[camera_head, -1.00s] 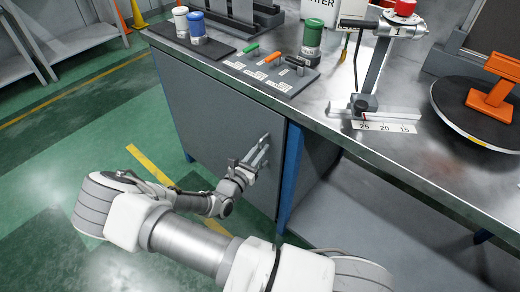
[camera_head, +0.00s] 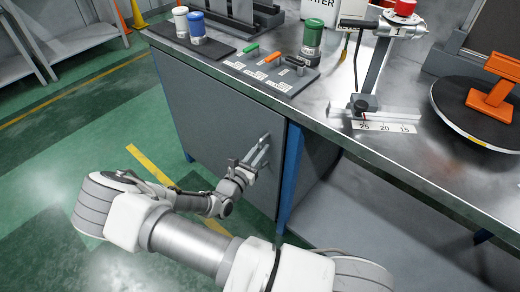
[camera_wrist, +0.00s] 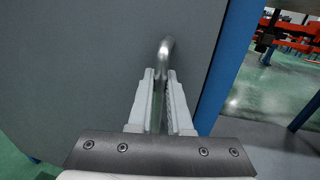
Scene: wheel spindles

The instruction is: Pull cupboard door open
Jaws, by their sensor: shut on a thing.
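The grey cupboard door (camera_head: 215,125) is under the left part of the metal workbench and looks closed in the head view. It fills most of the wrist view (camera_wrist: 80,70). A metal bar handle (camera_head: 264,142) stands near the door's right edge; its curved end shows in the wrist view (camera_wrist: 166,48). My gripper (camera_head: 248,163) is at the handle. In the wrist view its two fingers (camera_wrist: 161,85) lie on either side of the handle, shut on it. The lower part of the handle is hidden between the fingers.
A blue bench leg (camera_head: 290,165) stands right of the door. The workbench top (camera_head: 400,155) overhangs above, holding bottles, a gauge stand and a round black turntable (camera_head: 475,110). Green floor (camera_head: 60,190) lies open left of the door. An open bay is right of the leg.

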